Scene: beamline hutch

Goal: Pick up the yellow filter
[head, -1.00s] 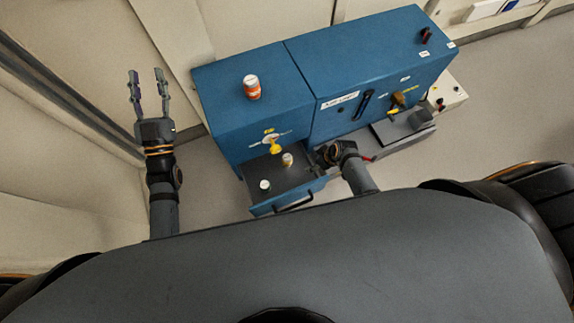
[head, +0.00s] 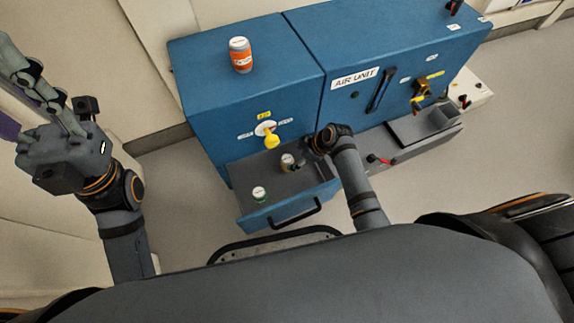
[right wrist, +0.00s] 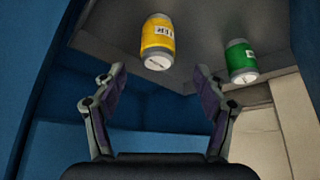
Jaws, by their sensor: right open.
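The yellow filter (head: 287,162) is a small canister with a yellow band and pale top, standing in the open drawer (head: 262,172) of the blue cabinet. In the right wrist view, the yellow filter (right wrist: 157,41) is ahead of the fingers, slightly above the gap between them. My right gripper (right wrist: 158,76) is open and empty, pointing at it. In the head view, my right gripper (head: 301,163) is just right of the filter, its fingers mostly hidden by its wrist. My left gripper (head: 18,85) is raised at the far left, fingers apart, empty, partly cut off.
A green filter (head: 259,194) stands in the same drawer, nearer its front; it also shows in the right wrist view (right wrist: 240,60). An orange filter (head: 241,57) stands on the cabinet (head: 205,75). A yellow knob (head: 270,141) projects above the drawer.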

